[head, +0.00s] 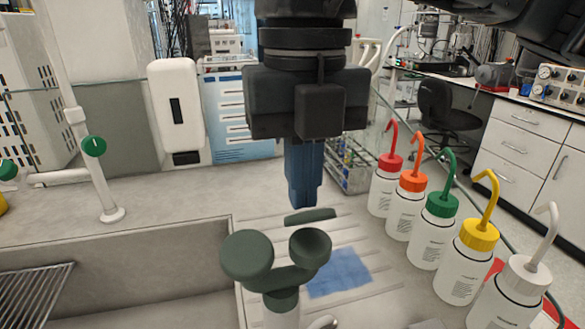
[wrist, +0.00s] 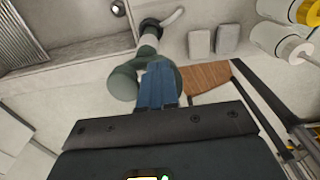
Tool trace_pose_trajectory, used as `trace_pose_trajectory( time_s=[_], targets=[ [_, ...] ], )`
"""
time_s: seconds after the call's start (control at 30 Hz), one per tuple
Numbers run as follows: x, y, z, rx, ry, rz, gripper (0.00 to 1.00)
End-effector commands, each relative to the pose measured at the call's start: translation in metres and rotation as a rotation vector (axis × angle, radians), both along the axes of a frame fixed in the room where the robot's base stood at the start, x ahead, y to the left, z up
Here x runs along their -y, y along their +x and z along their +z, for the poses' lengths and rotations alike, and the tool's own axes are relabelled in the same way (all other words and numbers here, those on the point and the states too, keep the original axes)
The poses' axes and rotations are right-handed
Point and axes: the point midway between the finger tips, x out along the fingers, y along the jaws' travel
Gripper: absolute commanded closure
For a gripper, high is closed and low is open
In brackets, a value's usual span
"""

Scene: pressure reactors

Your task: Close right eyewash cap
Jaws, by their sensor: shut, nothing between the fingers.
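The dark green eyewash (head: 283,280) stands on a white post at the sink's right edge. Its left head (head: 246,256) shows a smooth, covered top. Its right head (head: 310,248) is an open bowl, and the right cap (head: 310,216) is a thin dark green disc, seen nearly edge-on, behind and above it. My gripper (head: 303,204) points down just above the right cap, with its blue fingers shut and empty. I cannot tell whether the fingers touch the cap. In the wrist view the blue fingers (wrist: 158,72) hide most of the right head; the left head (wrist: 124,83) shows beside them.
Wash bottles with coloured caps (head: 441,205) stand in a row at the right. A sink (head: 140,265) lies at the left. A blue cloth (head: 340,272) lies on the ribbed drainboard. A soap dispenser (head: 178,105) and a wire rack (head: 352,170) are farther back.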

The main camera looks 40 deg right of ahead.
Motion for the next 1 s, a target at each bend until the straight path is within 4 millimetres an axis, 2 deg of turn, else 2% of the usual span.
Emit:
trace_pose_trajectory(
  time_s=[0.6, 1.0],
  targets=[
    [-0.008, -0.020, 0.004, 0.000, 0.000, 0.001, 1.00],
    [-0.009, -0.023, 0.004, 0.000, 0.000, 0.000, 1.00]
  ],
)
